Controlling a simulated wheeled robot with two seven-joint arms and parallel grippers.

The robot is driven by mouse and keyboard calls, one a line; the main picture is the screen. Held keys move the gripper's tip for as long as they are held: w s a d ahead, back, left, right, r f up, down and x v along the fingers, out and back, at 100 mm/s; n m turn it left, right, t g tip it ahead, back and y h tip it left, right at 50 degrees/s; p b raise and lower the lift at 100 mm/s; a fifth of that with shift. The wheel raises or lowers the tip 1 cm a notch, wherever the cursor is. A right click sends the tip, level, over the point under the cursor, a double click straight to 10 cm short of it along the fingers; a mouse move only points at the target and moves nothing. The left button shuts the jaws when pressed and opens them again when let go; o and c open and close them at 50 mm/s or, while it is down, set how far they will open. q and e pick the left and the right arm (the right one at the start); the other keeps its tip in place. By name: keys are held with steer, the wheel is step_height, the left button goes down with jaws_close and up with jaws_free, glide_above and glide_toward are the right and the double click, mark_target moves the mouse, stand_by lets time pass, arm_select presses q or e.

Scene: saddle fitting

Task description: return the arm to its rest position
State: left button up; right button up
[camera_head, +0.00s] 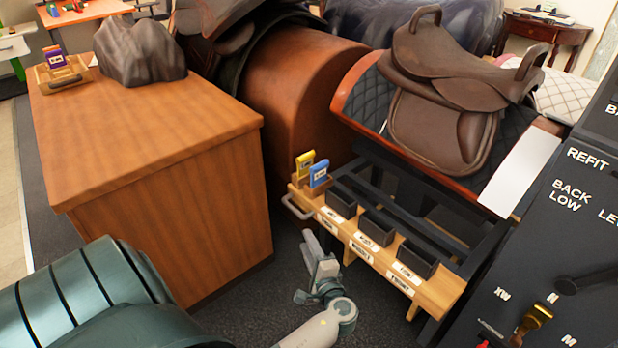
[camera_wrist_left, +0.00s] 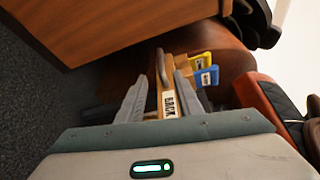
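My left gripper (camera_head: 312,244) is above the dark floor, between the wooden cabinet and the wooden rack. In the left wrist view its two fingers (camera_wrist_left: 159,88) stand apart, with nothing held between them. The wooden rack (camera_head: 437,290) with its labels lies beyond the fingertips, and its "BACK" label (camera_wrist_left: 169,104) shows in the gap. A grey handle (camera_head: 297,208) is on the rack's left end. My right gripper is in neither view.
The cabinet (camera_head: 165,190) is at left. A brown saddle (camera_head: 440,85) sits on a stand behind. A black lettered panel (camera_head: 560,235) is at right.

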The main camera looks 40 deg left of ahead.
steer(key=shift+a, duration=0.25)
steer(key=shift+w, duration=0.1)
